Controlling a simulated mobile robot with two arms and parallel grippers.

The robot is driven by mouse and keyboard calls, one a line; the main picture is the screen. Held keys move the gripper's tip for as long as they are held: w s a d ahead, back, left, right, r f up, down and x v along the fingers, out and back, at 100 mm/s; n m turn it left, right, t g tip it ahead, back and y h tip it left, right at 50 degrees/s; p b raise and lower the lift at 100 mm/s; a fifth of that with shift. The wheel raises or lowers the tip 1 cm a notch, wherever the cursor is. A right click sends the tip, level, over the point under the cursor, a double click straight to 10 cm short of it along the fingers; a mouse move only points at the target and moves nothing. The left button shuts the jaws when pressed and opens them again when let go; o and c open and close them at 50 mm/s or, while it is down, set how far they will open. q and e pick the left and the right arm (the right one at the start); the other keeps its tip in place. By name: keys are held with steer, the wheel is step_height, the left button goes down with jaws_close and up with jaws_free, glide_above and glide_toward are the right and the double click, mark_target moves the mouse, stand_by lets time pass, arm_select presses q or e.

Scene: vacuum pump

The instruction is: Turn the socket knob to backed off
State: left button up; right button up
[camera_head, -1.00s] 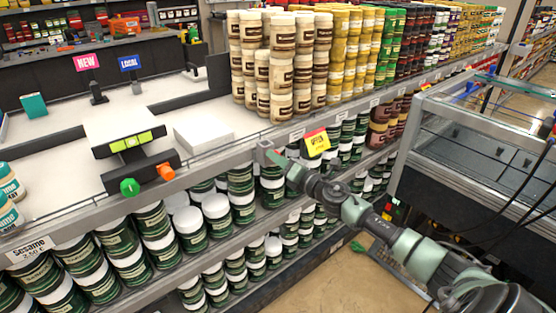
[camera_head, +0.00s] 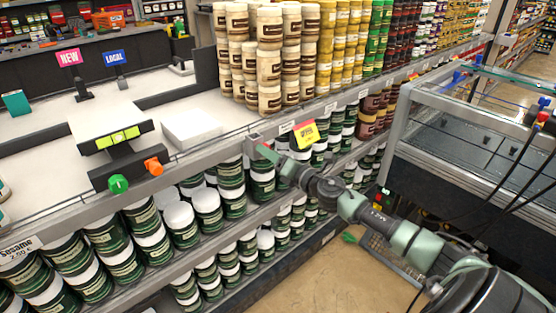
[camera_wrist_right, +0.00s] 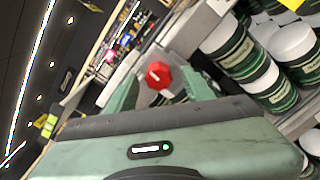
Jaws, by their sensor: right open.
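A red, many-sided knob (camera_wrist_right: 159,75) with a white mark shows in the right wrist view, between and beyond the two green fingers. My right gripper (camera_wrist_right: 160,92) is open around the line to it; I cannot tell whether a finger touches it. In the head view my right gripper (camera_head: 264,151) reaches to a small grey box (camera_head: 252,143) on the shelf's front edge, where the knob is mostly hidden by the fingers. A black unit (camera_head: 120,158) on the counter to the left carries a green knob (camera_head: 118,184) and an orange knob (camera_head: 154,166). My left gripper is out of view.
A yellow and pink offer sign (camera_head: 305,133) stands on the shelf edge just right of my gripper. Stacked cream jars (camera_head: 269,65) stand behind it. Green-and-white tubs (camera_head: 207,205) fill the shelves below. A glass-sided metal case (camera_head: 480,150) stands at the right.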

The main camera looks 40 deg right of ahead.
steer(key=s+b, duration=0.1)
steer(key=s, duration=0.5)
steer(key=shift+s+d, duration=0.15)
steer(key=shift+d, duration=0.05)
